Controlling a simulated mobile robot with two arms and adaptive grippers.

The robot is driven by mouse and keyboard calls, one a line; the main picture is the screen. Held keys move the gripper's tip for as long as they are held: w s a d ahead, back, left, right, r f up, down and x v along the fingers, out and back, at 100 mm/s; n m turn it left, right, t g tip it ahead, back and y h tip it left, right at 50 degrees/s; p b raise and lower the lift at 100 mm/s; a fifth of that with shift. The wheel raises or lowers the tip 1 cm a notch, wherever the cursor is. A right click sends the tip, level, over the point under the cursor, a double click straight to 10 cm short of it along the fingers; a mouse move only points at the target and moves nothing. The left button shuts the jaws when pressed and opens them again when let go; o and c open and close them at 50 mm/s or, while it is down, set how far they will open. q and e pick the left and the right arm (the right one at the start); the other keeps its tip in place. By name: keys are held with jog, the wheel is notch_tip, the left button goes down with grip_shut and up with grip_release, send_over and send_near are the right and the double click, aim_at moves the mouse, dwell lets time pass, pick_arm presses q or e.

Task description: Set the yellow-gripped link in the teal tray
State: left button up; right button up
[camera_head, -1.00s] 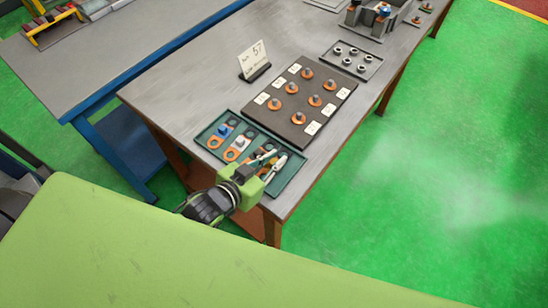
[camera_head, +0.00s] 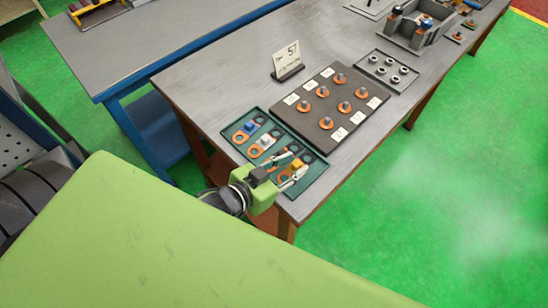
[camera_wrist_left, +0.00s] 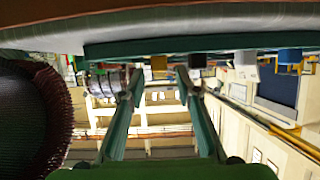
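The teal tray (camera_head: 318,187) lies on the near end of the grey table. The yellow-gripped link (camera_head: 297,164) sits in the tray's right part; its yellow grip also shows at the top of the left wrist view (camera_wrist_left: 158,62). My left gripper (camera_head: 291,165) is at the tray's near side, its two fingers spread apart. In the left wrist view the fingers (camera_wrist_left: 160,100) are open with nothing between them, and the yellow grip shows beyond their tips. The fingers partly hide the link's lower part. My right gripper is not in view.
A blue-gripped link (camera_head: 250,127) and a white-gripped link (camera_head: 266,142) lie in the tray's left part. A dark board (camera_head: 330,108) with several orange discs adjoins the tray. A sign reading 57 (camera_head: 286,60) stands behind. A grey plate (camera_head: 388,70) with several nuts lies farther right.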

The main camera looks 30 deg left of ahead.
pick_arm(q)
jog(key=b+v, duration=0.1)
jog(key=v, duration=0.8)
jog(key=shift+s, duration=0.2)
jog(key=shift+r, duration=0.1)
